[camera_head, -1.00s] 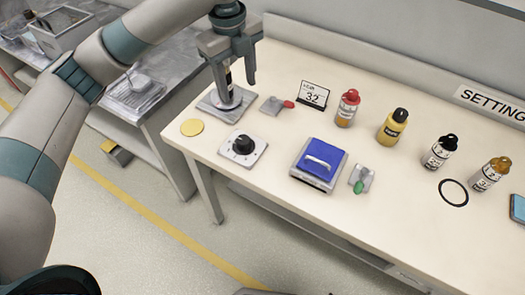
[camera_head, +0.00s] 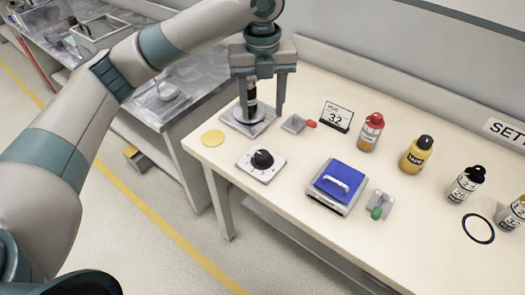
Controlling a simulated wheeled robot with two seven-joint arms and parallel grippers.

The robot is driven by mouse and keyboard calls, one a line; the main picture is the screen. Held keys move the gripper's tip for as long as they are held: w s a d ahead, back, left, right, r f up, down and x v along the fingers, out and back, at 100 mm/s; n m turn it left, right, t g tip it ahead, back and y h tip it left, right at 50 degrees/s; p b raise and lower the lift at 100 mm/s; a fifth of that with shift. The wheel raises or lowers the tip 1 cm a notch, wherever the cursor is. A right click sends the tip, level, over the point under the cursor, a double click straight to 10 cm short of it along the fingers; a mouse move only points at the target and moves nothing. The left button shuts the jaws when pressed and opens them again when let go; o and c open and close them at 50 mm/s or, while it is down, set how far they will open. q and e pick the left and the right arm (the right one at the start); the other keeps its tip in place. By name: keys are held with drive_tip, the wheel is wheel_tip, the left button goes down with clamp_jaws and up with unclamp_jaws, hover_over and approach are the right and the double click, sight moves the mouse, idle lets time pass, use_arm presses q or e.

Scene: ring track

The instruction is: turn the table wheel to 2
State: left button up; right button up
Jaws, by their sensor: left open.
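A round grey disc on a square plate (camera_head: 262,126) sits at the left back of the table, with a small dark-and-white upright item (camera_head: 251,97) standing on it. My left gripper (camera_head: 261,110) is open and points down over this disc. One finger is by the upright item and the other is to its right, apart from it. Whether the fingers touch anything I cannot tell. In front of the disc is a white plate with a black knob (camera_head: 262,159) and small marks around it, too small to read. My right gripper is not in view.
A card reading 32 (camera_head: 337,117), a red-handled lever (camera_head: 298,124), a blue-lidded box (camera_head: 340,184) and a green-handled lever (camera_head: 380,204) stand nearby. Several bottles, such as the yellow one (camera_head: 416,156), stand at the right. A yellow disc (camera_head: 212,138) lies near the left edge.

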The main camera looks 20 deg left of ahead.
sight(262, 154)
use_arm(q)
wheel_tip(262, 154, down, 15)
drive_tip(key=shift+r+p, duration=0.15)
drive_tip(key=shift+p, duration=0.45)
drive_tip(key=shift+f, duration=0.75)
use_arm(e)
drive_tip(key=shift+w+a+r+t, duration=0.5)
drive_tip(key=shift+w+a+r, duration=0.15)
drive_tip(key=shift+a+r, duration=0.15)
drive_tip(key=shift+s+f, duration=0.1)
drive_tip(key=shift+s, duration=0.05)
use_arm(q)
drive_tip(key=c, duration=0.8)
drive_tip(key=shift+c, duration=1.2)
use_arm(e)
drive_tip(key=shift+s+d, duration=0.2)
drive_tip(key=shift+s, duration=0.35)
